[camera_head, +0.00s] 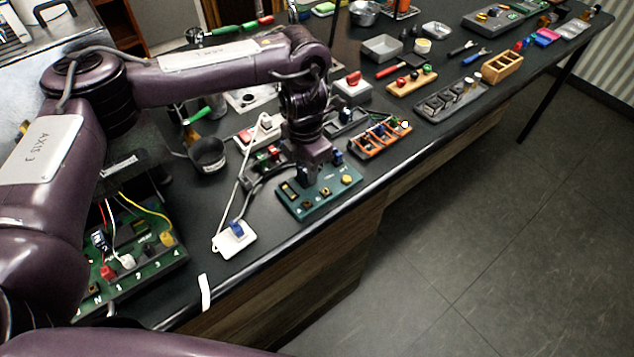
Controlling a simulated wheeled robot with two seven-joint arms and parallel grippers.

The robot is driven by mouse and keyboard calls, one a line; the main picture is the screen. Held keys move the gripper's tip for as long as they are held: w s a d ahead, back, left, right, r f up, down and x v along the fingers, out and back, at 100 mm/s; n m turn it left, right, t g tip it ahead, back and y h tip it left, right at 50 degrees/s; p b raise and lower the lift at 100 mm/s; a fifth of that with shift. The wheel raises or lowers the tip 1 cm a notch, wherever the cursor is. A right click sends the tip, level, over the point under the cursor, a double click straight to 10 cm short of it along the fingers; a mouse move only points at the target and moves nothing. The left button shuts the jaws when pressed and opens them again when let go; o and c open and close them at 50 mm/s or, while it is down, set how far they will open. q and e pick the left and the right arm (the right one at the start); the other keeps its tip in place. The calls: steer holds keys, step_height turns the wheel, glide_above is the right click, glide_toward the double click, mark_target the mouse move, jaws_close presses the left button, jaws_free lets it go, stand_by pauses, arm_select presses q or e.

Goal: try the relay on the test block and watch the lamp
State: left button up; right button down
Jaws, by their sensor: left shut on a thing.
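The green test block (334,196) lies near the front edge of the black bench, with small dark sockets and a yellow round part (347,180) on top. I cannot tell whether any lamp on it is lit. My left gripper (312,176) points down right over the block. It is shut on a small part, seemingly the relay, which the fingers and wrist hide. I cannot tell whether that part touches the block. A white plate with a blue part (236,229) lies left of the block, with a cable. My right gripper is not in view.
A green wired board (140,265) sits at lower left. An orange divided rack (381,140) stands close behind the block to the right. The bench's front edge is close.

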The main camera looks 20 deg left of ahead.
arm_select(q)
steer(key=shift+r, duration=0.15)
steer(key=shift+r+p, duration=2.4)
steer(key=shift+p, duration=0.1)
